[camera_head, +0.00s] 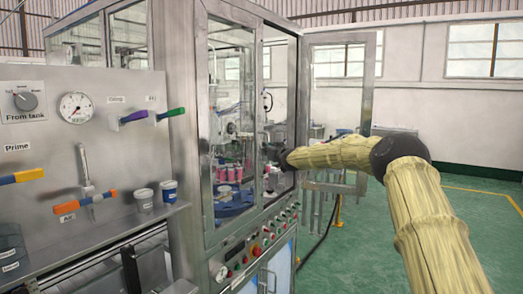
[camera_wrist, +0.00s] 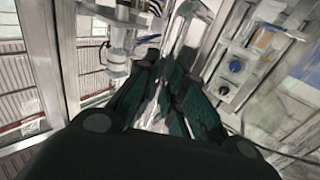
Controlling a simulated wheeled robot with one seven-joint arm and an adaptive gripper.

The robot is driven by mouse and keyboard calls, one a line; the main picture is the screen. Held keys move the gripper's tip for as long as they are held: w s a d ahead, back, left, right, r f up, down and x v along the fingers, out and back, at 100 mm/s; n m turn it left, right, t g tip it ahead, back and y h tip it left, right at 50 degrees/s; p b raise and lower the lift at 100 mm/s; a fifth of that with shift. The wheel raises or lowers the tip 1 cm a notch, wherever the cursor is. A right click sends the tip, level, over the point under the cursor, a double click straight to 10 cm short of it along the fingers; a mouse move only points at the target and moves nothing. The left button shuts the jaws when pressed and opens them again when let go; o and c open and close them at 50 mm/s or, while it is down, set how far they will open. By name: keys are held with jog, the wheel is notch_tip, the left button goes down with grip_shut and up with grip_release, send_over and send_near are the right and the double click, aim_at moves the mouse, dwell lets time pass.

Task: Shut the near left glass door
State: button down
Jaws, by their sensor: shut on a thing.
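The near left glass door (camera_head: 232,110) is a tall pane in a metal frame on the front of the steel cabinet. It stands close to the cabinet's front plane; I cannot tell whether a gap is left. My gripper (camera_head: 266,146) is at its right edge, partly hidden by my arm and the frame. In the wrist view my gripper (camera_wrist: 165,82) has its dark fingers closed around a narrow pale metal part, which looks like the door's handle or edge. The exact grip is blurred.
Another glass door (camera_head: 341,110) stands swung open at the right. Pink-red cans (camera_head: 230,172) and a blue round fixture (camera_head: 234,200) are inside the cabinet. A button panel (camera_head: 262,242) lies below. The green floor (camera_head: 355,255) at right is clear.

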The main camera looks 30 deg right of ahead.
jog(key=shift+w+r+y, duration=0.15)
jog(key=shift+r+y, duration=0.15)
dwell(0.4)
jog(key=c, duration=1.8)
grip_release()
jog(key=shift+a, duration=0.1)
jog(key=o, duration=0.3)
jog(key=shift+w+a+f, duration=0.1)
jog(key=shift+w+f, duration=0.2)
jog(key=shift+w, duration=0.05)
jog(key=shift+s+r, duration=0.1)
jog(key=shift+s, duration=0.65)
jog(key=shift+s+a, duration=0.1)
jog(key=shift+s, duration=5.3)
